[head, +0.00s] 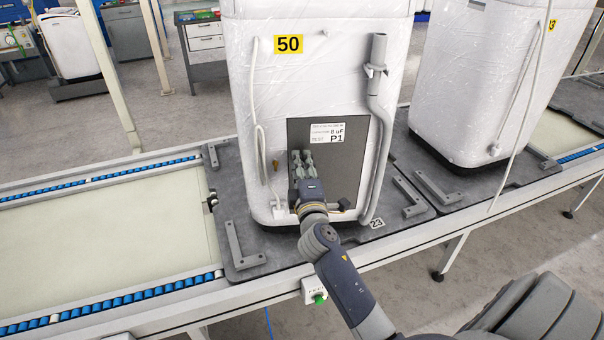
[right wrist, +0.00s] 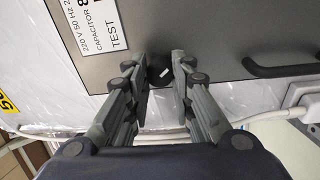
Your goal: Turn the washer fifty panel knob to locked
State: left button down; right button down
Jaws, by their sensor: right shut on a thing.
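Washer fifty (head: 330,85) is wrapped in clear film and carries a yellow "50" label (head: 288,44). Its grey panel (head: 352,160) has a white printed label (head: 327,133). My right gripper (head: 301,156) is at the panel's left part, its fingers hiding the knob in the head view. In the right wrist view, the dark round knob (right wrist: 158,76) with a short white mark sits between the fingertips of my right gripper (right wrist: 160,72), which is shut on it. The mark looks slanted; I cannot read any locked marking. My left gripper is not in view.
The washer stands on a dark pallet (head: 233,185) with metal brackets on a roller conveyor. A grey drain hose (head: 376,130) runs down right of the panel. A black handle (right wrist: 285,68) sticks out from the panel. Another wrapped washer (head: 490,75) stands to the right.

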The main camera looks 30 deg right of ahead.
aim_at(299, 121)
jog(key=shift+a+m+h+b, duration=0.1)
jog(key=shift+m+h+b, duration=0.4)
jog(key=shift+m+b, duration=2.65)
jog(key=m+p, duration=0.2)
jog(key=shift+m, duration=0.35)
jog(key=c, duration=1.3)
grip_release()
jog(key=shift+w, duration=0.1)
jog(key=shift+c, duration=0.2)
notch_tip(299, 121, up, 10)
jog(key=shift+r, duration=0.1)
